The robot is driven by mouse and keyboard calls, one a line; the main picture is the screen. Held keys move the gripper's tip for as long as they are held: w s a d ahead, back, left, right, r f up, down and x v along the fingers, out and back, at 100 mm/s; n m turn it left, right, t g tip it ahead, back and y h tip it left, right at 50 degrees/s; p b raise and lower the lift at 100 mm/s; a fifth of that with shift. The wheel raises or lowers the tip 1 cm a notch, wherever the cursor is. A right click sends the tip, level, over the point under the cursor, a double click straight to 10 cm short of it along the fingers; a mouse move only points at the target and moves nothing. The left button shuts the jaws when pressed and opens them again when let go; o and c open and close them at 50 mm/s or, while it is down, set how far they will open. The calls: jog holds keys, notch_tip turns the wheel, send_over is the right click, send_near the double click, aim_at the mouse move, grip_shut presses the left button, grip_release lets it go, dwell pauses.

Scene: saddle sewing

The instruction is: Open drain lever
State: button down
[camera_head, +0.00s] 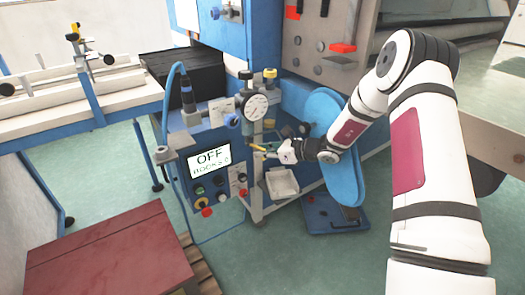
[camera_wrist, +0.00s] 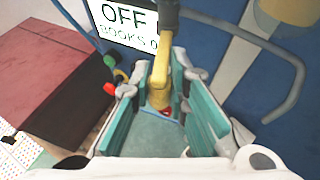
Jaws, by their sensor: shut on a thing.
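A yellow drain lever (camera_head: 258,148) shows in the head view below the round dial gauge on the blue machine. In the wrist view the yellow lever (camera_wrist: 159,80) stands between the two teal finger pads, its far end meeting a dark fitting. My gripper (camera_head: 274,153) reaches it from the right and is shut on it; the gripper also shows in the wrist view (camera_wrist: 155,92). The exact contact of the pads on the lever is partly hidden.
The dial gauge (camera_head: 256,106) sits just above. A control panel with an OFF screen (camera_head: 210,158) is to the left. A white tray (camera_head: 281,183) lies below, and a large blue disc (camera_head: 345,185) stands to the right. A bent grey pipe (camera_wrist: 293,95) runs right of the fingers.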

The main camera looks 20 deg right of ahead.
jog(key=shift+s+a, duration=0.2)
jog(key=shift+a, duration=0.45)
jog(key=c, duration=1.5)
grip_release()
jog(key=shift+c, duration=0.2)
jog(key=shift+d, duration=0.2)
jog(key=shift+b, duration=0.3)
